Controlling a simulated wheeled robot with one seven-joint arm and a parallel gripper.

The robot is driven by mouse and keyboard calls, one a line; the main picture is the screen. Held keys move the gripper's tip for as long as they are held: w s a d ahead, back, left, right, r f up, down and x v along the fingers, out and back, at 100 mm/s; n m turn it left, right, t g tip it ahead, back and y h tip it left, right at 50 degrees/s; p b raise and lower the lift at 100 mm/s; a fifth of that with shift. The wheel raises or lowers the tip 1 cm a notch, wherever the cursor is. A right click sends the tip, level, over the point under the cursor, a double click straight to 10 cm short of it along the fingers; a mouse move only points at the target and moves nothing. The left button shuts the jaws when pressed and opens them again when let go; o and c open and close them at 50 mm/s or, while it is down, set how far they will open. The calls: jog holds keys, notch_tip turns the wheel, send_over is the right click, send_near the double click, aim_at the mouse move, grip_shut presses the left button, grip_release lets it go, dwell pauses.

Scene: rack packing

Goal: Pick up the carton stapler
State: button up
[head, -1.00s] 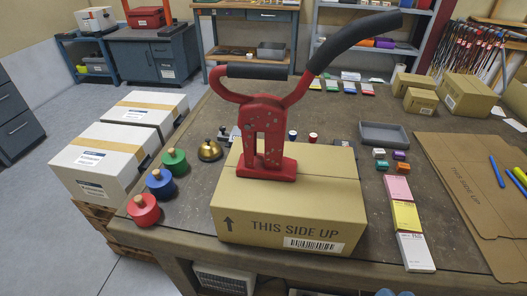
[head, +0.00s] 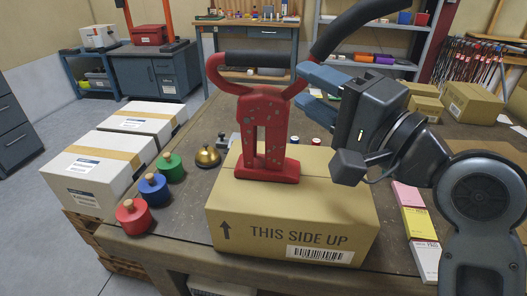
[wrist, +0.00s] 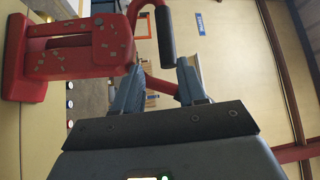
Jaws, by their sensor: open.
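The carton stapler (head: 262,130) is red with black grips and stands upright on a closed cardboard carton (head: 290,226). One grip lies level to the left and the long handle rises to the upper right. My gripper (head: 302,88) is open at the stapler's right side, its blue-grey fingers one above the other near the red neck of the long handle. In the wrist view the stapler's body (wrist: 80,52) fills the upper left. Part of its red neck shows between the open fingers (wrist: 159,70). I cannot tell whether they touch it.
Red, blue and green knobbed weights (head: 154,188) and a brass bell (head: 207,156) stand left of the carton. Pink, yellow and white label pads (head: 415,222) lie to its right. White boxes (head: 85,178) stand on a pallet at left. My arm hides much of the right side.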

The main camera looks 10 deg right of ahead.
aim_at(275, 61)
jog(key=shift+y, duration=0.3)
jog(key=x, duration=0.5)
jog(key=p+x, duration=0.1)
jog(key=x, duration=0.2)
jog(key=shift+a+r, duration=0.15)
jog(key=shift+r, duration=0.3)
grip_shut()
dwell(0.7)
jog(key=shift+r, duration=0.2)
